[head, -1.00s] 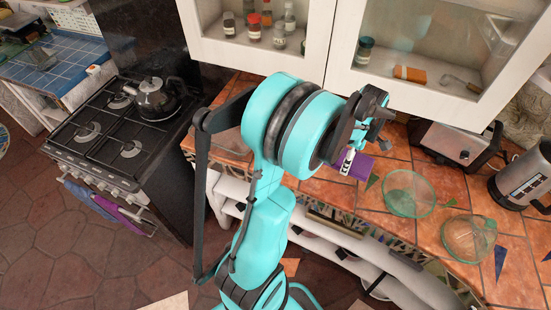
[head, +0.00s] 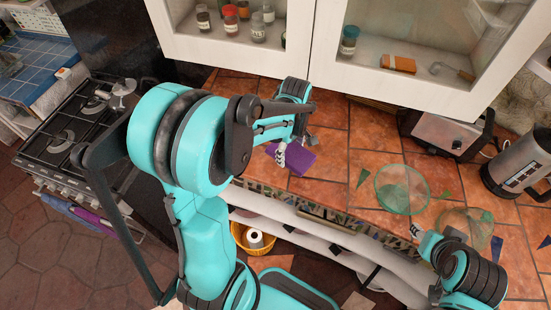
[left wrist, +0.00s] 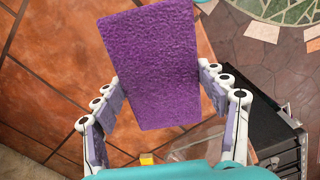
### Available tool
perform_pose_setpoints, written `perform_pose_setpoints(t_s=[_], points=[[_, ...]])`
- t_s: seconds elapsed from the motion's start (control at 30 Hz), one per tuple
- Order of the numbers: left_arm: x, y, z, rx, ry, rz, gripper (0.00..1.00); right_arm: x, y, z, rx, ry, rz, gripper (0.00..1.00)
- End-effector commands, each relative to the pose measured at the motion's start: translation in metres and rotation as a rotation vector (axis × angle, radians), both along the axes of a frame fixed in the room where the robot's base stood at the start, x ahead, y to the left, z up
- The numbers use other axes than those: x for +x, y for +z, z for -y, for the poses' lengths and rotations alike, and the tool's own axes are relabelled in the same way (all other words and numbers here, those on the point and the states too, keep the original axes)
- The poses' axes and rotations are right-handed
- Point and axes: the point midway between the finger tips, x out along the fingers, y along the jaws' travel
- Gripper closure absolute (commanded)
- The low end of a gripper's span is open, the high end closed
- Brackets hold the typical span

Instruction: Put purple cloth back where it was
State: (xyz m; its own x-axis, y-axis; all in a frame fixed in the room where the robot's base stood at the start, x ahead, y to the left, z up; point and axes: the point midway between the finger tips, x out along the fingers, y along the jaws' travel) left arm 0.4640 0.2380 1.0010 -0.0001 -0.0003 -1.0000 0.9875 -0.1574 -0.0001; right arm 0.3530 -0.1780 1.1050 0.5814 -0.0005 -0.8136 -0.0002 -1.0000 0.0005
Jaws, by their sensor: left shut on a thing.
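The purple cloth (head: 303,160), a flat, stiff-looking rectangle, is at my left gripper (head: 284,153) over the tiled counter (head: 335,190). In the left wrist view the cloth (left wrist: 150,60) stands between the two fingers of the left gripper (left wrist: 162,85), which is shut on it. Whether the cloth touches the counter cannot be told. My right gripper (head: 416,231) shows only in part at the lower right of the head view, near the counter's front edge. Its jaws are too small to read.
A green glass bowl (head: 402,190) and a second glass bowl (head: 466,228) stand on the counter to the right. A toaster (head: 440,135) and a metal kettle (head: 520,165) are behind them. Cabinets (head: 240,50) hang above. The stove (head: 60,125) is at the left, with cloths (head: 90,217) on its handle.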

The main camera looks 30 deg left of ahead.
Motion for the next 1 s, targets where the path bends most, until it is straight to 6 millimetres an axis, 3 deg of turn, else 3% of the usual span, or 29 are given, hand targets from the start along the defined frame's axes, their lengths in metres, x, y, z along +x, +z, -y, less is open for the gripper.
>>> perform_pose_setpoints(t_s=[0.1, 0.3, 0.63, 1.0], points=[[0.000, -0.017, -0.026, 0.000, 0.005, 0.000, 0.64, 0.000, -0.008, 0.000, 0.000, 0.000, 0.000, 0.60], [-0.001, -0.027, -0.045, 0.000, 0.002, 0.000, 0.64, 0.000, -0.011, 0.000, 0.000, 0.000, 0.000, 0.60], [-0.001, -0.067, -0.045, 0.000, 0.001, 0.000, 0.64, 0.000, -0.025, 0.000, 0.000, 0.000, 0.000, 0.60], [-0.001, -0.071, -0.045, 0.000, 0.001, 0.000, 0.64, 0.000, -0.028, 0.000, 0.000, 0.000, 0.000, 0.60]])
